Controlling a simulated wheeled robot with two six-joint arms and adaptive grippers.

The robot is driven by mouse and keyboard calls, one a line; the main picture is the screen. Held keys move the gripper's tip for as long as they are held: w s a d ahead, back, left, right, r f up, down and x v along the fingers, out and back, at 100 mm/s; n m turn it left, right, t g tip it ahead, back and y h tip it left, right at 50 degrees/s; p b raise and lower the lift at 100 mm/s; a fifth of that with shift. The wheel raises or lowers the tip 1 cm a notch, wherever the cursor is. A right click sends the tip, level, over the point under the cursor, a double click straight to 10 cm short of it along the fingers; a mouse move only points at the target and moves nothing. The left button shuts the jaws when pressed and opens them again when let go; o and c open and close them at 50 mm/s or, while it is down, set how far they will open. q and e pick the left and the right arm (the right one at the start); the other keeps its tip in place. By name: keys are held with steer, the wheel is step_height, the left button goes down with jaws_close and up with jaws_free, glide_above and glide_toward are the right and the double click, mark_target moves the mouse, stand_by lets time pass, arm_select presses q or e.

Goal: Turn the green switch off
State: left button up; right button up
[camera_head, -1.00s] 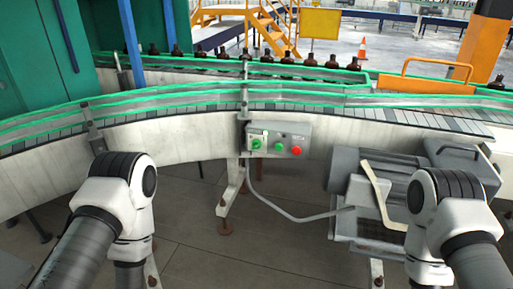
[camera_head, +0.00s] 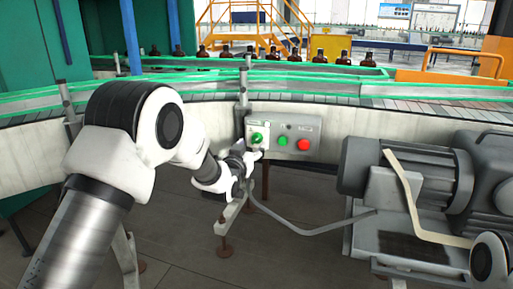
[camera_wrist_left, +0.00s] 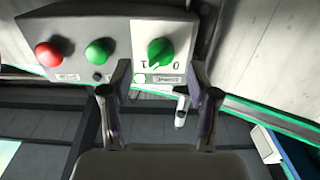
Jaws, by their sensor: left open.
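The green switch (camera_head: 257,138) is a rotary knob at the left end of a grey control box (camera_head: 296,127) on the conveyor's side. My left gripper (camera_head: 246,158) is just below and in front of the knob. In the left wrist view its two fingers (camera_wrist_left: 158,84) are apart and empty, pointing toward the knob, with no contact visible. My right gripper is out of view.
A green button (camera_head: 283,141) and a red button (camera_head: 304,145) sit beside the switch. A grey motor (camera_head: 410,175) stands to the right. The conveyor (camera_head: 350,92) carries several amber bottles (camera_head: 320,56) behind. A cable hangs below the box.

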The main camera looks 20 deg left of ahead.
mark_target(255, 141)
arm_select(q)
steer(key=w, duration=0.3)
steer(key=shift+w, duration=0.25)
jaws_close()
steer(key=shift+n, duration=0.4)
steer(key=n, duration=0.3)
steer(key=shift+n+p, duration=0.35)
steer(key=shift+n, duration=0.05)
steer(key=n, duration=0.4)
steer(key=shift+d+p, duration=0.1)
steer(key=shift+p, duration=0.25)
steer(key=n, duration=0.5)
steer(key=n+p, duration=0.1)
steer(key=n, duration=0.3)
steer(key=shift+n, duration=0.3)
